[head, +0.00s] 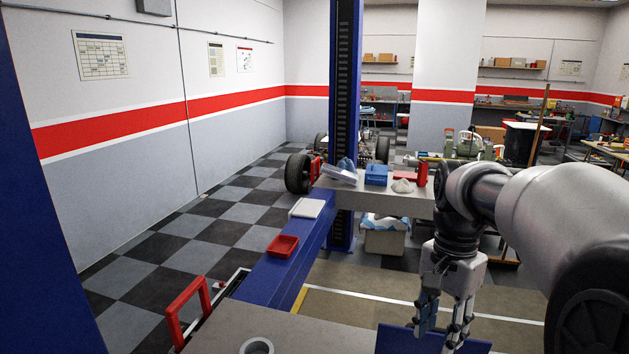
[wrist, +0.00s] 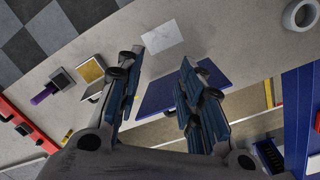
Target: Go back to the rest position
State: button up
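My gripper (head: 441,326) hangs down at the lower right of the head view, with its two fingers apart. In the wrist view my gripper (wrist: 159,62) is open, and nothing shows held between its fingers. A flat blue panel (wrist: 165,95) lies beyond and below the fingers at the edge of the grey bench. The blue panel also shows in the head view (head: 396,341), partly behind the fingers. I cannot tell the distance between the fingertips and the panel.
A grey bench (head: 290,328) carries a pale ring (head: 256,346), also visible in the wrist view (wrist: 300,14), and a white sheet (wrist: 162,36). A red tray (head: 283,246) and white tray (head: 307,208) sit on a blue beam. A blue post (head: 345,100) stands ahead.

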jog(key=s+a+f+n+t+b, duration=0.2)
jog(key=s+f+n, duration=0.3)
jog(key=s, duration=0.4)
jog(key=s+a+f+n+t+b, duration=0.3)
jog(key=s+a+f+n+b, duration=0.1)
jog(key=s, duration=0.6)
jog(key=shift+s+a+f+n+t+b, duration=0.3)
jog(key=shift+a+f+n+b, duration=0.1)
jog(key=shift+f+n+b, duration=0.55)
